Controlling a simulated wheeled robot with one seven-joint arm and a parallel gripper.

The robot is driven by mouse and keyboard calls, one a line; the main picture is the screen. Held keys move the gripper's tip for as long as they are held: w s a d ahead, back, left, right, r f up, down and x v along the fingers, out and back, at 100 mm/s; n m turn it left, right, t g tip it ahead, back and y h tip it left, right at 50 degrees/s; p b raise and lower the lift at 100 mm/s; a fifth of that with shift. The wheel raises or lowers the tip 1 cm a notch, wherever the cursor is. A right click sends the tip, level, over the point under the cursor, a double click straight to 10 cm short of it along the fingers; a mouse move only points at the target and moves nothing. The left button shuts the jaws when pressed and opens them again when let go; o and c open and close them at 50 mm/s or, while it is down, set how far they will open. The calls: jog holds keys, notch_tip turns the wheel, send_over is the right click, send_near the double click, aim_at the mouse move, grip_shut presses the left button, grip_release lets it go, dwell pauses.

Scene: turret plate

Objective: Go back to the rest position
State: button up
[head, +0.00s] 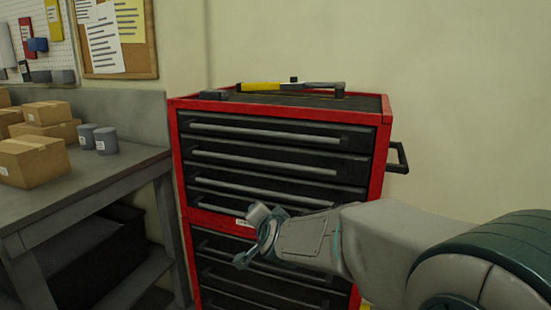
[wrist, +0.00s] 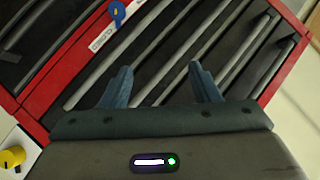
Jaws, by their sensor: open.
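My gripper (head: 254,235) is in front of the red and black tool cabinet (head: 180,178), near the middle of its height in the head view. In the wrist view my gripper (wrist: 160,88) shows two blue-grey fingers spread apart with nothing between them. Behind the fingers are the cabinet's dark drawer fronts (wrist: 150,65) with long grey handles. All drawers that show look shut. I cannot tell how far the fingertips are from the drawers.
A yellow and black tool (head: 285,87) lies on the cabinet top. A side handle (head: 399,158) sticks out at the cabinet's right. A grey workbench (head: 85,183) with cardboard boxes (head: 33,160) and two grey cylinders (head: 105,141) stands at left. A blue item (wrist: 117,12) shows in the wrist view.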

jog(key=s+d+r+n+g+h+p, duration=0.1)
jog(key=s+d+r+n+g+p, duration=0.1)
jog(key=s+d+p, duration=0.3)
jog(key=s+d+r+n+g+h+p, duration=0.1)
jog(key=s+d+r+g+p, duration=0.3)
jog(key=s, duration=0.9)
jog(key=s+d+r+n+g+h+p, duration=0.1)
jog(key=s+d+r+n+g+p, duration=0.2)
jog(key=s+d+p, duration=0.4)
jog(key=s+d+n+g, duration=0.1)
jog(key=s+d, duration=0.1)
jog(key=s, duration=0.1)
jog(key=shift+d, duration=0.4)
